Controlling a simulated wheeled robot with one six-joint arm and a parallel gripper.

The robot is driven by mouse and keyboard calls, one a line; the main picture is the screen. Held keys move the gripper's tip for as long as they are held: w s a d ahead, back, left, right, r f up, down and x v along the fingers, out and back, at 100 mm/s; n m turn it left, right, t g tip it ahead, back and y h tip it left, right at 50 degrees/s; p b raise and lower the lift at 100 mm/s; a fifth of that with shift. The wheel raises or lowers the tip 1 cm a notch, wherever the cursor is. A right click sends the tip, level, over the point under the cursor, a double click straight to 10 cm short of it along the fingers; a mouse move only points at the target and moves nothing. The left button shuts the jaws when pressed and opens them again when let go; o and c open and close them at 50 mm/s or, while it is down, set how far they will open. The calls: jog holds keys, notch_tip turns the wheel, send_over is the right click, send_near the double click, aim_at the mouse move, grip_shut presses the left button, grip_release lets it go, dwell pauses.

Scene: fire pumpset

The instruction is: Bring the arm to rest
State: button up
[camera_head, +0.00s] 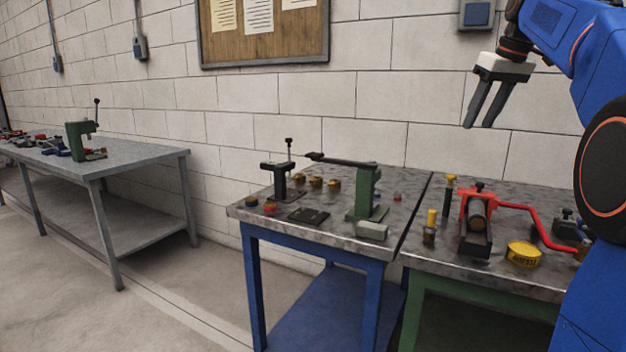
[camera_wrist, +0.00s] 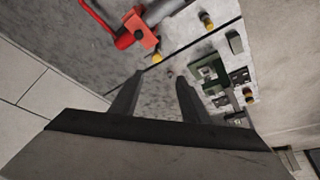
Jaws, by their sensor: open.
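My gripper (camera_head: 483,106) hangs at the upper right of the head view, in front of the white block wall and well above the workbenches. Its two dark fingers point down and stand apart, with nothing between them. My blue arm comes in from the right edge. In the wrist view my gripper (camera_wrist: 155,90) shows both fingers spread, with the bench tops beyond them. The gripper touches nothing that I can see.
The blue-legged bench (camera_head: 320,238) carries a green press (camera_head: 366,190) and a black stand (camera_head: 280,180). The green-legged bench (camera_head: 440,262) carries a red-handled tool (camera_head: 510,207) and a yellow round tin (camera_head: 523,254). A grey bench (camera_head: 140,155) stands left, with open floor between.

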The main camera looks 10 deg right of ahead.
jog(key=s+a+f+m, duration=0.1)
jog(key=s+a+f, duration=1.3)
jog(key=s+f, duration=0.15)
jog(key=s+a+f, duration=0.2)
jog(key=s+f, duration=0.6)
jog(key=f, duration=0.4)
jog(key=s+a+f+m+h, duration=0.1)
jog(key=s+a+f, duration=0.2)
jog(key=s+f, duration=0.5)
notch_tip(320, 180, down, 5)
jog(key=shift+s+a+r, duration=0.1)
jog(key=shift+s+a, duration=0.05)
jog(key=shift+s, duration=0.1)
jog(key=shift+c, duration=0.7)
